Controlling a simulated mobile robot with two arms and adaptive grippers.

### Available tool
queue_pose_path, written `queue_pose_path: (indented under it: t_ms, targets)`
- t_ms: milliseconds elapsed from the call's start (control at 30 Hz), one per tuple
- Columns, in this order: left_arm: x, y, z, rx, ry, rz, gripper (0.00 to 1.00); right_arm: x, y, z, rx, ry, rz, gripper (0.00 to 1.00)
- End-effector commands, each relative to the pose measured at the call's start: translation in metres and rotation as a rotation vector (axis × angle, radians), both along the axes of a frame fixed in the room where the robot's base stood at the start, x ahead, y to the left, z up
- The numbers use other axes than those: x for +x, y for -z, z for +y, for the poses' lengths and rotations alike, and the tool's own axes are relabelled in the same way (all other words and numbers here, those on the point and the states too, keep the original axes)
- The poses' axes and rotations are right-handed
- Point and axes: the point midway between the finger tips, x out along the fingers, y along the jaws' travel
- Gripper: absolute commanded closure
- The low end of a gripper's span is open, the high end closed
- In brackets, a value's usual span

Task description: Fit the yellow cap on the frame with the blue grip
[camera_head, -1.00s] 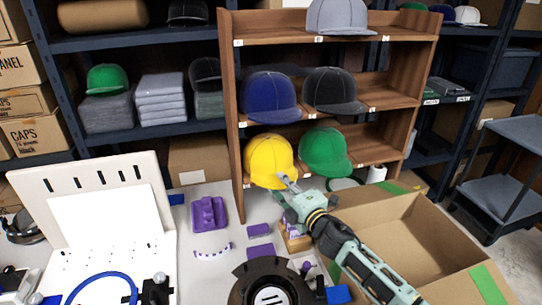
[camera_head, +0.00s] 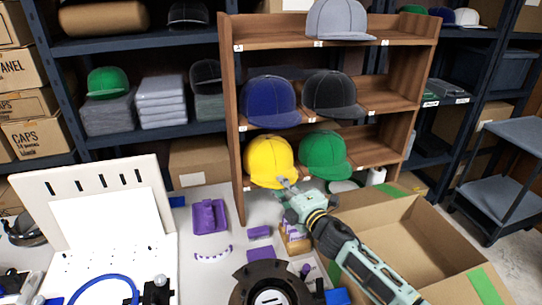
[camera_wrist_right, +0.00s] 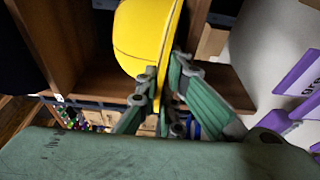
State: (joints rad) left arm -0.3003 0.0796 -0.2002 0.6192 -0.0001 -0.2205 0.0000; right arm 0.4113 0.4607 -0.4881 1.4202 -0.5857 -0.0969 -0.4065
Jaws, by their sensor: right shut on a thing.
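The yellow cap (camera_head: 269,158) sits on the lowest visible level of the wooden shelf, left of the green cap. My right gripper (camera_head: 286,184) is at the front of the yellow cap, low on its brim. In the right wrist view the fingers (camera_wrist_right: 160,92) are shut on the brim of the yellow cap (camera_wrist_right: 140,38). A black round frame (camera_head: 240,292) stands at the bottom of the table, partly cut off, with a blue block (camera_head: 337,297) beside it. I cannot tell whether this block is its grip. My left gripper is not in view.
The wooden shelf (camera_head: 232,130) also holds a green cap (camera_head: 325,153), a blue cap (camera_head: 270,101) and a black cap (camera_head: 333,93). An open cardboard box (camera_head: 440,235) lies under my right arm. Purple parts (camera_head: 209,216) lie on the table; a white pegboard (camera_head: 90,180) stands left.

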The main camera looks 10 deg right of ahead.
Motion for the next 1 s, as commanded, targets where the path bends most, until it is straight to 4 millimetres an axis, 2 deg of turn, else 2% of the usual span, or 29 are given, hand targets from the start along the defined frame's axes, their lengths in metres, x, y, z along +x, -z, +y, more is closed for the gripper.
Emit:
queue_pose_path:
  t_ms: [67, 267, 633, 1000]
  targets:
    - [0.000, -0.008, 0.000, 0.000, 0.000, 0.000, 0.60, 0.000, -0.009, 0.000, 0.000, 0.000, -0.001, 1.00]
    - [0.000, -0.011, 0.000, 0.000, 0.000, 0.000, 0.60, -0.005, -0.010, 0.000, 0.000, -0.001, 0.000, 1.00]
    - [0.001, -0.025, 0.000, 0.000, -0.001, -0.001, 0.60, -0.059, -0.010, -0.003, 0.001, -0.002, 0.000, 1.00]
    - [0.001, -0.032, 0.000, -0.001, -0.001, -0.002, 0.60, -0.115, -0.009, -0.008, 0.000, -0.001, 0.000, 1.00]
